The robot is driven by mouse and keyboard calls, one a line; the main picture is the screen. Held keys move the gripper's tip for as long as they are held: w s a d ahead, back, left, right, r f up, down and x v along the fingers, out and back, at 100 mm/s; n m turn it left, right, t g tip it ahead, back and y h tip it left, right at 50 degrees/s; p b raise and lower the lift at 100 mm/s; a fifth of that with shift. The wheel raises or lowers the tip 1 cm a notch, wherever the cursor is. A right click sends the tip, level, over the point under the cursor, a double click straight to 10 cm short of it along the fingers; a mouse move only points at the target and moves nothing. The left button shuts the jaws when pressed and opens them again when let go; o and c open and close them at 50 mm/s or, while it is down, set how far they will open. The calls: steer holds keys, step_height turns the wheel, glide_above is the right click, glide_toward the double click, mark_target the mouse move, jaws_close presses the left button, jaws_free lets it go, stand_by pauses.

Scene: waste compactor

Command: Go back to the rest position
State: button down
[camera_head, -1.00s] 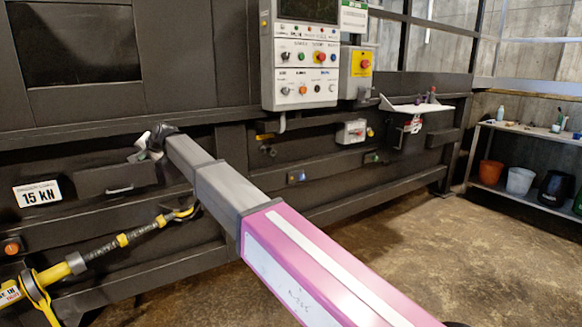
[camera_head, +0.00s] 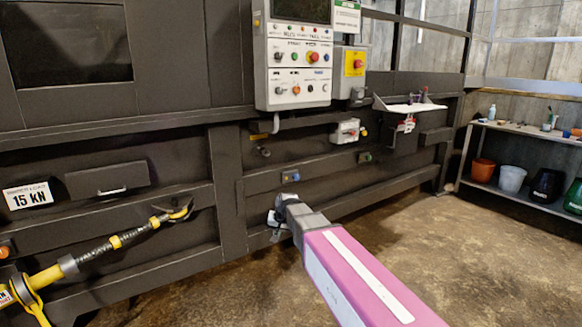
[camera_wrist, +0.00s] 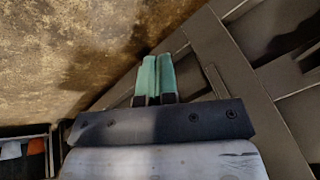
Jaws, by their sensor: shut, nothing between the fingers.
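My gripper (camera_wrist: 156,76) shows in the wrist view with its two green fingers side by side and touching, nothing between them. In the head view my gripper (camera_head: 276,219) is small and partly hidden at the far end of my pink and grey arm. It is low in front of the dark compactor (camera_head: 228,185), below the control panel. I cannot tell from these views whether it touches the frame.
The control panel (camera_head: 297,70) hangs above my arm. A yellow-and-black bar (camera_head: 100,248) sticks out at lower left. A drawer (camera_head: 108,180) is at left. A shelf (camera_head: 515,190) with buckets stands at right. The floor (camera_head: 430,235) between is clear.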

steer(key=s+d+f+g+h, duration=0.1)
steer(key=s+d+f, duration=0.4)
steer(key=s+d, duration=0.4)
steer(key=s+d+f+g+h, duration=0.2)
steer(key=s+d+f, duration=0.3)
steer(key=s+d, duration=0.4)
steer(key=d, duration=0.7)
steer(key=shift+s, duration=0.4)
steer(key=shift+a, duration=0.1)
